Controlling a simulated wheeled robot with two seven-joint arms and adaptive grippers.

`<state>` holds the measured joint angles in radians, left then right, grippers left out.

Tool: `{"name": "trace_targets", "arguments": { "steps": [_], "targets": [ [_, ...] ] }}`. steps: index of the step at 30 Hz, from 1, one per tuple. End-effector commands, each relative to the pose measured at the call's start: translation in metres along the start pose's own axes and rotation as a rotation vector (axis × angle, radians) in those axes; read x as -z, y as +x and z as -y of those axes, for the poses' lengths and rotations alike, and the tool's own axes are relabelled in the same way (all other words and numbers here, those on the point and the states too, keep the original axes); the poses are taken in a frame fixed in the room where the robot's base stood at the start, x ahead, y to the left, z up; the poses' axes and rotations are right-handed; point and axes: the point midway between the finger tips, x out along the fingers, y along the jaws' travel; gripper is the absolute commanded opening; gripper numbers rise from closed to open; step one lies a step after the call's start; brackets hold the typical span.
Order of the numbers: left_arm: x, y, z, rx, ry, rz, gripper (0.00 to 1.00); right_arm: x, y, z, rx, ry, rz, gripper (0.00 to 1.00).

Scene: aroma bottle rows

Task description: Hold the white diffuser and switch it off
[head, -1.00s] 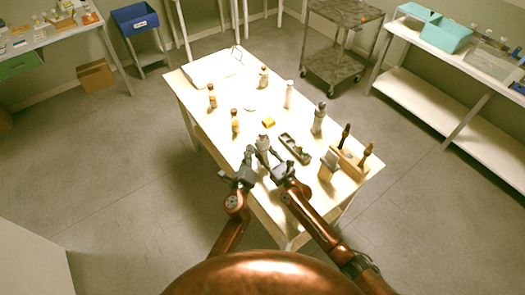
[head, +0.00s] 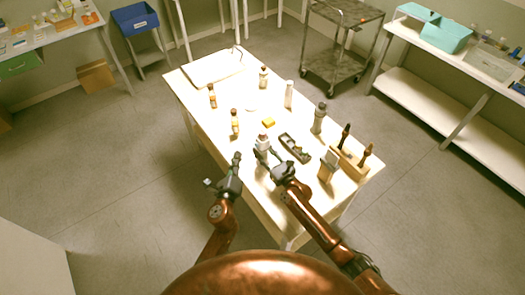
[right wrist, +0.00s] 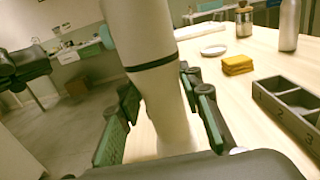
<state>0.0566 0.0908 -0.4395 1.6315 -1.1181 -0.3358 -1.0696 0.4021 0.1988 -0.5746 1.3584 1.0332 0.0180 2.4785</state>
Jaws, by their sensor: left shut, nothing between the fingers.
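The white diffuser (head: 264,141) stands near the front edge of the table, pale with a dark band. It fills the middle of the right wrist view (right wrist: 148,65), where a teal round part (right wrist: 106,37) shows on its left side. Its top is out of that view. My right gripper (head: 270,162) has its fingers on both sides of the diffuser and is shut on it; both finger pads show in the right wrist view (right wrist: 165,120). My left gripper (head: 236,161) is shut and empty, left of the diffuser and apart from it, by the table's front left edge.
A dark compartment tray (head: 295,148) lies right of the diffuser, with a yellow sponge-like block (head: 268,122) behind it. A grey bottle (head: 319,118) and a wooden holder (head: 350,163) stand to the right. Amber bottles (head: 235,123) stand to the left. A white tray (head: 213,68) is at the back.

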Motion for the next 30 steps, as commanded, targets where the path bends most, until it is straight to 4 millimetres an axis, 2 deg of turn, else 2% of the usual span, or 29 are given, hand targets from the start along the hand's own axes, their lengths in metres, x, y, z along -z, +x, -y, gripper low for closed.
{"name": "trace_targets", "arguments": {
  "steps": [7,17,22,30],
  "targets": [
    [0.000,0.000,0.000,0.000,0.000,0.000,0.00,0.000,0.000,0.000,0.000,0.000,0.000,0.52],
    [0.000,0.000,0.000,0.000,0.000,0.000,0.00,0.001,-0.003,0.000,0.000,0.001,-0.001,0.52],
    [0.000,0.000,0.000,0.000,0.000,0.000,0.00,0.002,-0.024,0.000,0.001,0.004,-0.001,0.52],
    [0.000,0.000,0.000,0.000,0.000,0.000,0.00,0.002,-0.081,0.001,0.001,0.001,-0.002,0.52]
  ]
}}
